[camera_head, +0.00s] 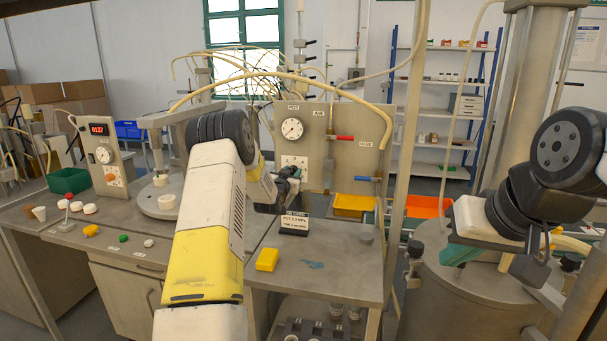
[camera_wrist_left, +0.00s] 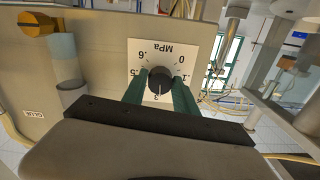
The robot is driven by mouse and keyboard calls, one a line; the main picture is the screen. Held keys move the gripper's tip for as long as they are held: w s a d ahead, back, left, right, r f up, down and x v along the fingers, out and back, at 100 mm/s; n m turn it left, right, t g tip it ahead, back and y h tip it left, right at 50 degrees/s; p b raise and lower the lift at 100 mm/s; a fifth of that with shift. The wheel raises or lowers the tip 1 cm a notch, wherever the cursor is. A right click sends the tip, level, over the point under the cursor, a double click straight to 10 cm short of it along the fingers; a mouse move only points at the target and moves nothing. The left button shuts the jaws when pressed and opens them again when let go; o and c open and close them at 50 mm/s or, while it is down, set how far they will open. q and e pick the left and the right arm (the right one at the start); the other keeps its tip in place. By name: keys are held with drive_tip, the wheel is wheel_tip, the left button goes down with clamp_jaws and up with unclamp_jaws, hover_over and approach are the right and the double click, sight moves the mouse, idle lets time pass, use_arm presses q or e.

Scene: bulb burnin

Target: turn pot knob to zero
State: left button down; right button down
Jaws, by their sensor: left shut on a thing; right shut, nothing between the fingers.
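The pot knob (camera_wrist_left: 160,80) is black and round, on a white dial plate (camera_wrist_left: 190,62) marked MPa. In the left wrist view the plate shows upside down, and the knob's white pointer line is by the .3 mark, away from 0. My left gripper (camera_wrist_left: 160,88) is shut on the knob, with one green finger on each side. In the head view my left gripper (camera_head: 288,174) reaches the panel's lower plate (camera_head: 294,160) and covers part of it. The pot gauge (camera_head: 292,128) is above it. My right gripper (camera_head: 532,265) is shut and empty at the right.
The panel (camera_head: 345,160) also carries a red handle (camera_head: 340,137) and a blue handle (camera_head: 368,179). A small sign (camera_head: 295,222) and a yellow block (camera_head: 267,259) are on the bench below. A large metal pot (camera_head: 460,290) stands right of the bench.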

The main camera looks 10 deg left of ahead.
use_arm(q)
drive_tip(key=n, duration=0.4)
drive_tip(key=shift+a, duration=0.1)
drive_tip(key=n, duration=0.3)
drive_tip(key=shift+n, duration=0.4)
drive_tip(key=n, duration=0.4)
drive_tip(key=shift+f, duration=0.1)
drive_tip(key=n, duration=1.4)
drive_tip(key=shift+n, duration=0.3)
